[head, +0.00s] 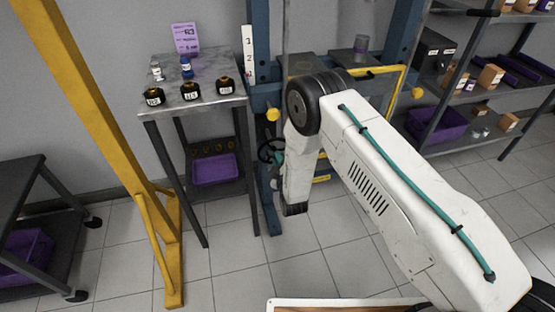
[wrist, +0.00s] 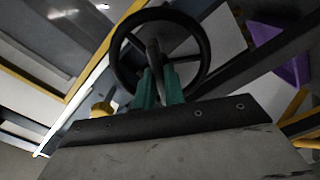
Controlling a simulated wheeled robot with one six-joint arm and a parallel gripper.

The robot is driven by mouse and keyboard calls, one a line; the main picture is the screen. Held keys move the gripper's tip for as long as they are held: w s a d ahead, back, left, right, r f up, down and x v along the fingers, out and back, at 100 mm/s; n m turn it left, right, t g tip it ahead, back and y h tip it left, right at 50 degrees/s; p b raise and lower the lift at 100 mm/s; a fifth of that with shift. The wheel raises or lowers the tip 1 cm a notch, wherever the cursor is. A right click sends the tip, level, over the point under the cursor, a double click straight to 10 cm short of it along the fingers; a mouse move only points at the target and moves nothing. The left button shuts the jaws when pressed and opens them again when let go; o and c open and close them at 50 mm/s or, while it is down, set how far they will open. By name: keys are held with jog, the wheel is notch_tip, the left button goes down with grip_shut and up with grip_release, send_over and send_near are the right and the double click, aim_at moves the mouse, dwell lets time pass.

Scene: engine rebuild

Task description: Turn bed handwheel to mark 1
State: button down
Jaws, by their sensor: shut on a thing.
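The black bed handwheel (wrist: 205,45) fills the upper middle of the wrist view, with its round rim and spokes showing. In the head view the handwheel (head: 264,151) is a small dark ring low on the blue frame, partly hidden by my arm. A teal bit of my gripper (head: 279,157) shows beside it.
A metal table (head: 205,70) with several dark labelled parts and a purple sign (head: 186,38) stands left of the wheel. A yellow post (head: 95,120) rises further left. Shelves with a purple bin (head: 437,124) stand right.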

jog(key=shift+f, duration=0.1)
jog(key=c, duration=1.5)
grip_release()
jog(key=v, duration=0.7)
jog(key=shift+s+d, duration=0.15)
jog(key=shift+s, duration=0.25)
